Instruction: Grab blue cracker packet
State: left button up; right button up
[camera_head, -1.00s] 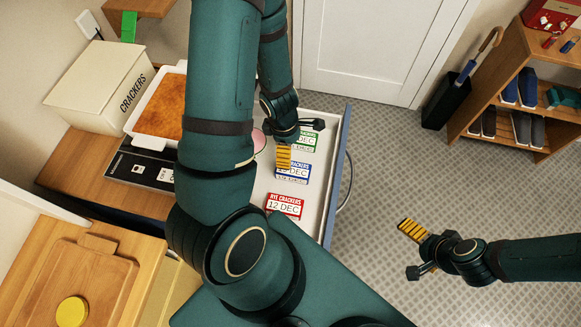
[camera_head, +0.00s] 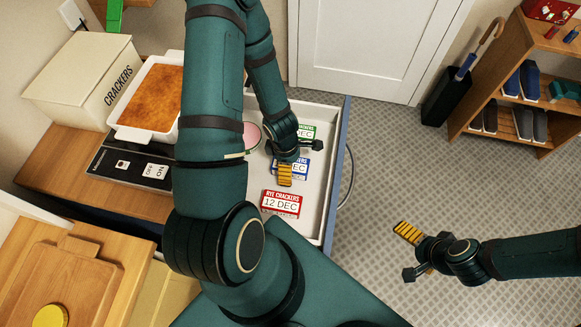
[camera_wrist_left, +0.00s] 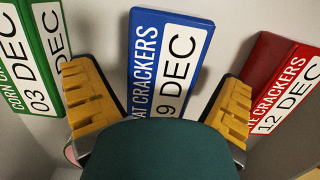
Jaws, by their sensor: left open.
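The blue cracker packet (camera_head: 302,168) lies in the open drawer, between a green packet (camera_head: 307,132) and a red packet (camera_head: 282,203). My left gripper (camera_head: 299,163) is open over the blue packet and hides part of it in the head view. In the left wrist view, the blue packet (camera_wrist_left: 168,62) sits between the two spread yellow fingers of the left gripper (camera_wrist_left: 157,90); its lower end is hidden behind the gripper body. I cannot tell whether the fingers touch it. My right gripper (camera_head: 406,254) is open and empty over the floor at the right.
The white drawer (camera_head: 313,229) has a blue front edge. A pink round thing (camera_head: 250,137) lies beside the left arm. A baking dish (camera_head: 135,133) and a crackers box (camera_head: 65,80) stand on the counter at the left. A shoe shelf (camera_head: 510,90) stands at the far right.

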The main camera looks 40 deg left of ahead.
pick_arm(q)
jog(key=shift+c, duration=0.2)
jog(key=c, duration=1.4)
jog(key=shift+o, duration=0.2)
